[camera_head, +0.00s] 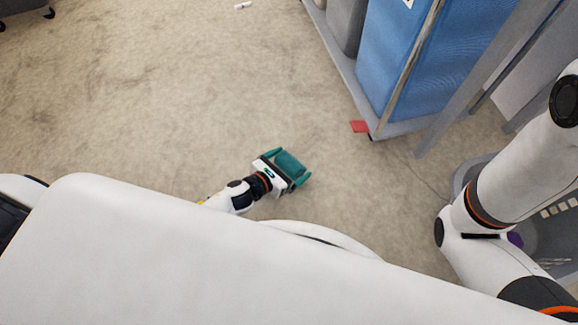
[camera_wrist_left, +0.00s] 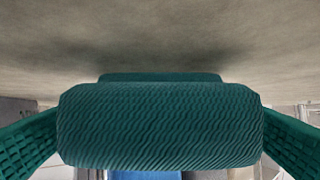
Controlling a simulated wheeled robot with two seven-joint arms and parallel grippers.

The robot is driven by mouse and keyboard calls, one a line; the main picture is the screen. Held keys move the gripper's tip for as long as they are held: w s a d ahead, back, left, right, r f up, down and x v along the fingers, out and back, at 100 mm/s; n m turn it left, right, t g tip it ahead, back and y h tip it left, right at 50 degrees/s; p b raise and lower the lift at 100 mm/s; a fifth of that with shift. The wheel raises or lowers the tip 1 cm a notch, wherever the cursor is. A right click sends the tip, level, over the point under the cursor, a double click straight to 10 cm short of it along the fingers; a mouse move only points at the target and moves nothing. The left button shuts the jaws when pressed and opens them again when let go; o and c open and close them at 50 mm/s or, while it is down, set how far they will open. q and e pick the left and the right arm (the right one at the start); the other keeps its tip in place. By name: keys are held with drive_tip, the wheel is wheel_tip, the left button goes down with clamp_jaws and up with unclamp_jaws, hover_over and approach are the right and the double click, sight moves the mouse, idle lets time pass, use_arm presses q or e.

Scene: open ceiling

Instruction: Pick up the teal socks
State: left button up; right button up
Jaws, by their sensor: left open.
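The teal socks (camera_head: 291,161) are a rolled, ribbed bundle. In the left wrist view the bundle (camera_wrist_left: 160,125) fills the middle, with carpet behind it. My left gripper (camera_head: 294,164) is open, with one green finger on each side of the socks. In the left wrist view the fingers of my left gripper (camera_wrist_left: 160,138) reach close to both ends of the bundle; I cannot tell whether they touch it. My right arm shows at the right of the head view, but its gripper is out of view.
A cart with a blue bag (camera_head: 408,60) stands at the upper right, with a red item (camera_head: 359,126) by its corner. A grey basket (camera_head: 468,171) is partly hidden behind my right arm. A small white item (camera_head: 242,5) lies far off. The carpet (camera_head: 150,90) left of the socks is clear.

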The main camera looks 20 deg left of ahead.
use_arm(q)
drive_tip(key=c, duration=1)
